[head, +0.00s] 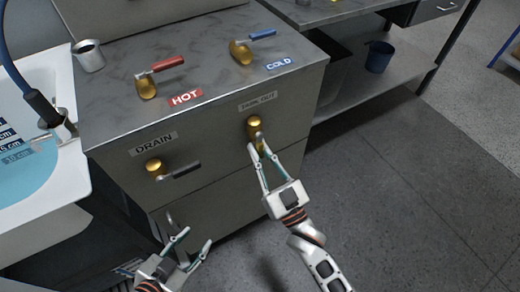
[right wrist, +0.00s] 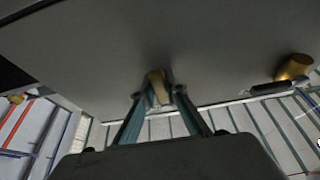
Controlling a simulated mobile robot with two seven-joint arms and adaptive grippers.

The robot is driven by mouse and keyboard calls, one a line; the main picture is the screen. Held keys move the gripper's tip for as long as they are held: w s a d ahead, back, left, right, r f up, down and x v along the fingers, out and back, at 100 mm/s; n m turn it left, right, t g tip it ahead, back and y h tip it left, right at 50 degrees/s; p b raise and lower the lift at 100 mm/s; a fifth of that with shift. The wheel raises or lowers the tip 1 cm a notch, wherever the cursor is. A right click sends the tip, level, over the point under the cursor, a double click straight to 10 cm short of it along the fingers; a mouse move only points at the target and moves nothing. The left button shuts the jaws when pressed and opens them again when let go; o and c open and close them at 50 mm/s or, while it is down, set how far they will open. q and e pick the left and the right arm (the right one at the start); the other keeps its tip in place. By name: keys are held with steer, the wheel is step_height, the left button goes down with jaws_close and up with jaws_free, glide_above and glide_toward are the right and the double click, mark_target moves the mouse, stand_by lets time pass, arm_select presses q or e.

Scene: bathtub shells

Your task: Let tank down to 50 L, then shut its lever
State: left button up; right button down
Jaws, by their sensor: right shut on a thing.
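The brass valve (head: 253,124) sits on the front of the grey metal cabinet, under a label that is hard to read and seems to say TANK OUT. My right gripper (head: 262,153) is shut at this valve, on its lever, which the fingers mostly hide. In the right wrist view a brass part (right wrist: 157,84) shows between the fingertips. My left gripper (head: 198,236) is open and empty, low in front of the cabinet, below the DRAIN valve. No tank or litre scale can be made out.
The DRAIN valve (head: 154,166) has a dark lever pointing right. On top are the HOT valve (head: 147,88), the COLD valve (head: 241,52) and a metal cup (head: 89,56). A tub (head: 70,190) with blue water and a centimetre scale stands left. A blue bucket (head: 379,57) is on a shelf.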

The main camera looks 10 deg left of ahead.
steer(key=c, duration=2)
jaws_free()
steer(key=shift+s+d+f, duration=0.2)
steer(key=shift+s+f, duration=0.05)
steer(key=shift+s, duration=0.15)
steer(key=s+d, duration=0.2)
steer(key=s, duration=0.1)
steer(key=s+d, duration=0.3)
steer(key=s, duration=0.1)
steer(key=s+d, duration=0.3)
steer(key=s, duration=0.1)
steer(key=shift+s+d+f, duration=0.1)
steer(key=shift+s+f, duration=0.1)
steer(key=shift+f, duration=0.15)
